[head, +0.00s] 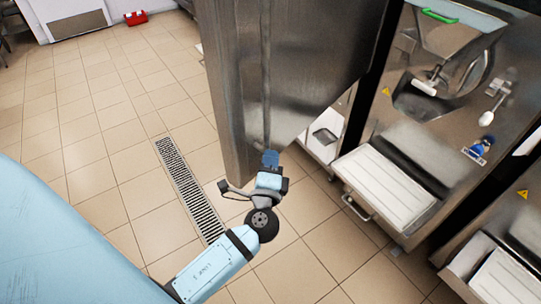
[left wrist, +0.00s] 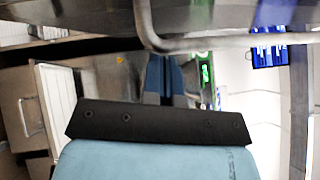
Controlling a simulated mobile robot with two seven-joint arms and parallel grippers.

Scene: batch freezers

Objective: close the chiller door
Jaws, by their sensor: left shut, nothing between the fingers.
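The chiller door (head: 235,100) is a large brushed-metal panel that hangs at the top middle of the head view, seen edge-on and swung out from the units. My left gripper (head: 270,158) is at the lower end of the door, by its bottom edge. Its blue fingers (left wrist: 165,76) are together with nothing between them. My right gripper is not in view.
Batch freezers with a white-lidded tray (head: 385,185) and a steel front (head: 470,120) stand at the right. A floor drain grate (head: 190,190) runs through the tiles at left. A red box (head: 136,18) lies far back. The tiled floor at left is clear.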

